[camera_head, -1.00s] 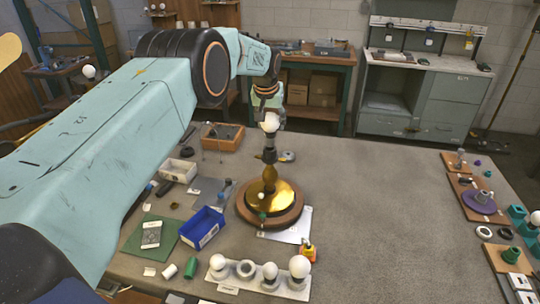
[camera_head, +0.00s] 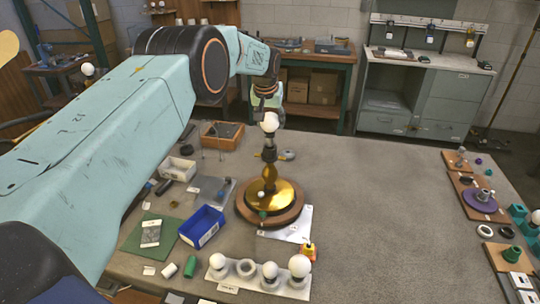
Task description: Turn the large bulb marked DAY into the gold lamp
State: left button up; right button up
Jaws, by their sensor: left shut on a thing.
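The gold lamp (camera_head: 270,190) stands upright on a round wooden base on the grey table, with a dark socket at its top. A white bulb (camera_head: 270,122) sits upright right above the socket, in line with the lamp stem. My left gripper (camera_head: 268,110) comes down from above and is shut on the bulb. The gripper hides the bulb's upper part. No DAY marking can be read at this size, and I cannot tell how deep the bulb's base sits in the socket. My right gripper is not in view.
A white holder (camera_head: 258,281) with several bulbs stands at the front. A blue bin (camera_head: 201,229), a green mat (camera_head: 150,236) and a wooden tray (camera_head: 221,135) lie left of the lamp. Purple and green parts stand at the right edge.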

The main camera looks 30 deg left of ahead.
aim_at(270, 130)
pick_arm(q)
jog(key=shift+s+d+f+b, duration=0.15)
jog(key=shift+f+b, duration=0.3)
jog(key=shift+f, duration=0.65)
jog(key=shift+r, duration=0.15)
dwell(0.4)
jog(key=shift+f+b, duration=0.3)
jog(key=shift+f, duration=0.4)
dwell(0.9)
dwell(0.3)
